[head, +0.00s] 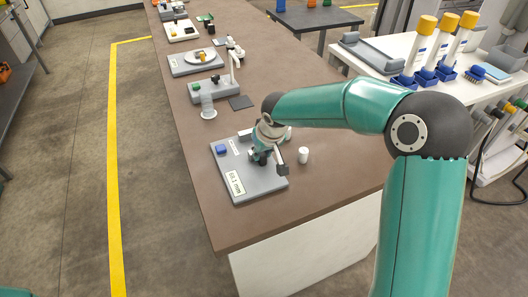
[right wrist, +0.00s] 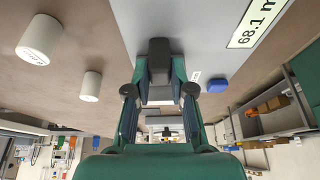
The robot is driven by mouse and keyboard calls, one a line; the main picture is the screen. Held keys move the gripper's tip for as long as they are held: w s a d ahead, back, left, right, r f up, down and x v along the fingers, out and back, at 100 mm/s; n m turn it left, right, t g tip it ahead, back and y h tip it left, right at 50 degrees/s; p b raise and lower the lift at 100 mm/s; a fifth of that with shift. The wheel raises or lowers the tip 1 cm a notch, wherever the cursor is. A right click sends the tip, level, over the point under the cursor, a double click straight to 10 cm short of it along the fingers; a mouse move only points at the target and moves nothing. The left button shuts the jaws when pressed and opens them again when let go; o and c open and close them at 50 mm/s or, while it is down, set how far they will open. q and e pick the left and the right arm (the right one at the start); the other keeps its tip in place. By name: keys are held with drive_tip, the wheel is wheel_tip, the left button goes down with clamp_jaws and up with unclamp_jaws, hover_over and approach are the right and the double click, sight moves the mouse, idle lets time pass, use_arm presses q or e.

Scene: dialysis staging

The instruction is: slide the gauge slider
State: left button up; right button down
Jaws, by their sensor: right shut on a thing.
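The gauge is a flat grey board (head: 252,182) on the brown bench, with a white label reading 68.1 mm (head: 235,185) at its near end. The label also shows in the right wrist view (right wrist: 252,24). A blue block (head: 221,149) sits on the board's left side. My right gripper (head: 261,159) is low over the board, shut on a dark block (right wrist: 159,52) that appears to be the slider's grip. The gripper hides much of the slider in the head view. A grey upright piece (head: 282,168) stands just right of the gripper. My left gripper is out of view.
A small white cylinder (head: 303,155) stands right of the board; two white cylinders show in the right wrist view (right wrist: 40,38). Behind the board are a grey device (head: 210,88), a clear container (head: 208,104) and a dark pad (head: 241,102). The bench's near end is clear.

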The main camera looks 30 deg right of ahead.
drive_tip(key=c, duration=1)
unclamp_jaws()
drive_tip(key=shift+f, duration=0.1)
drive_tip(key=shift+r, duration=0.2)
drive_tip(key=shift+s+r, duration=0.15)
drive_tip(key=shift+r, duration=0.15)
drive_tip(key=v, duration=1.1)
